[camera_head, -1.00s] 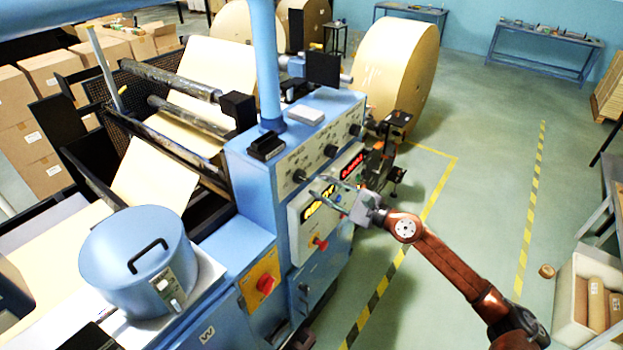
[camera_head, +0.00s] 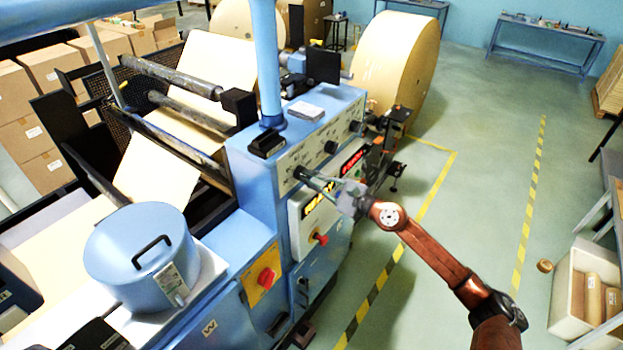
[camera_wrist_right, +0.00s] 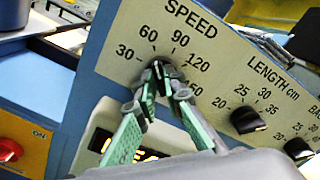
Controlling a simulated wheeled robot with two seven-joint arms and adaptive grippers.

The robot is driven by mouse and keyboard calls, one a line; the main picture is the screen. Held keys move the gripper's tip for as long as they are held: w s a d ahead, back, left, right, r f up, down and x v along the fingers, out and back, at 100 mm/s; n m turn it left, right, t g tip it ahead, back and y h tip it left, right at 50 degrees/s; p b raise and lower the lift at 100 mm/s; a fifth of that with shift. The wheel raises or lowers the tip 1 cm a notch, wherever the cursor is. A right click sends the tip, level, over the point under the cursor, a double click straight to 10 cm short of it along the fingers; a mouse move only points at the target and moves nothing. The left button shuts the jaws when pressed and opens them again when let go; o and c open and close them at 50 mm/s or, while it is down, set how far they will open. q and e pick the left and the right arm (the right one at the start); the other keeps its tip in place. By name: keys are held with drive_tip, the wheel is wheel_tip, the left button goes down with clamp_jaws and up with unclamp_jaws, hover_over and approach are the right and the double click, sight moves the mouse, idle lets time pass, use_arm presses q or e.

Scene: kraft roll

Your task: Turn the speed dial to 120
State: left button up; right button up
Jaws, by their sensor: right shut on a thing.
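The speed dial (camera_wrist_right: 157,72) is a small black knob under the SPEED label on the cream control panel. The numbers 30, 60, 90 and 120 run around it; its lower right side is partly covered. My right gripper (camera_wrist_right: 162,76) is shut on the speed dial, its green-padded fingers on either side of it. The dial's pointer is mostly hidden by the fingers, so I cannot tell its setting. In the head view my right gripper (camera_head: 302,175) reaches the leftmost knob of the panel. My left gripper is out of view.
Right of the speed dial are the length dial (camera_wrist_right: 248,120) and another black dial (camera_wrist_right: 298,149). Below is a lit orange display (camera_head: 319,202) and a red knob (camera_head: 321,238). Open floor lies to the right.

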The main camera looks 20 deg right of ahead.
drive_tip(key=shift+m, duration=0.3)
clamp_jaws()
drive_tip(key=m+p, duration=0.2)
drive_tip(key=m, duration=0.3)
drive_tip(key=m+p, duration=0.2)
drive_tip(key=m, duration=0.4)
drive_tip(key=m+p, duration=0.2)
drive_tip(key=m, duration=0.4)
drive_tip(key=shift+w+d, duration=0.2)
drive_tip(key=shift+d, duration=0.05)
idle(0.4)
drive_tip(key=o, duration=0.7)
unclamp_jaws()
